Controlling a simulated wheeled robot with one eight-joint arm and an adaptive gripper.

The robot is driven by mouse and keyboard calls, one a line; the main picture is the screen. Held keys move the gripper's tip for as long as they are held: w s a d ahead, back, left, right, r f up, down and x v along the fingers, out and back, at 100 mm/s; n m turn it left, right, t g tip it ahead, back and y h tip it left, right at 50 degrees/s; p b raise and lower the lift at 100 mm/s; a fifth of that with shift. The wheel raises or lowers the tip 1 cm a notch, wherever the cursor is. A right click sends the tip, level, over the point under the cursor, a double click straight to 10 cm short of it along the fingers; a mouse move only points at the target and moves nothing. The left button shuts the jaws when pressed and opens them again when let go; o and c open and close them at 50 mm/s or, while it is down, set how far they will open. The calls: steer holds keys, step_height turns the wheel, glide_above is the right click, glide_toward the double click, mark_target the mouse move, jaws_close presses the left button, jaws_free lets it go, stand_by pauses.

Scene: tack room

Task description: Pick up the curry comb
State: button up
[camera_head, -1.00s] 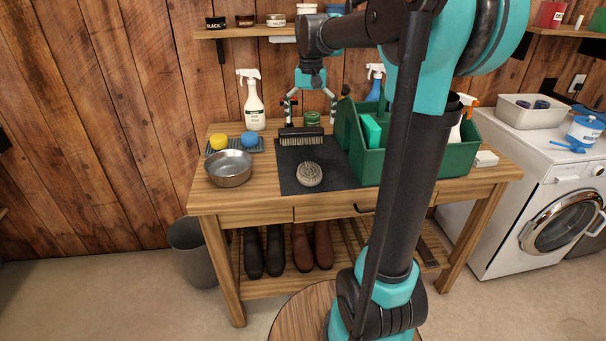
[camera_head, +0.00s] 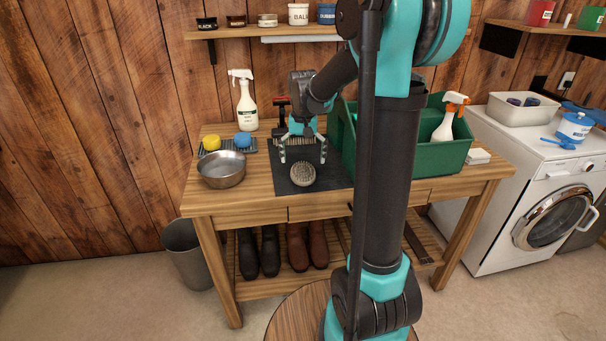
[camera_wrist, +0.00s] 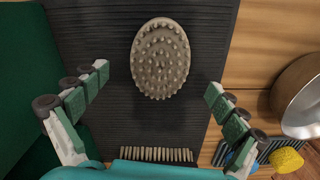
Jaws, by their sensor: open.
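The curry comb (camera_head: 303,174) is an oval, grey-beige pad covered in rounded nubs. It lies nubs up on a dark ribbed mat (camera_head: 327,179) on the wooden bench. It also shows in the wrist view (camera_wrist: 160,58), at the upper middle. My gripper (camera_head: 303,160) is open above the mat, just behind the comb in the head view. In the wrist view my open fingers (camera_wrist: 161,92) stand wide apart to either side, with the comb between and beyond them. Nothing is held.
A bristle brush (camera_wrist: 152,154) lies behind the comb, partly hidden by my gripper. A metal bowl (camera_head: 222,169) stands to the left. A green tote (camera_head: 437,159) stands close on the right. A spray bottle (camera_head: 245,104) stands at the back. The mat's front is clear.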

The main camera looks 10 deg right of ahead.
mark_target(303, 170)
steer(key=shift+f, duration=1.6)
steer(key=c, duration=1.4)
steer(key=shift+r, duration=0.1)
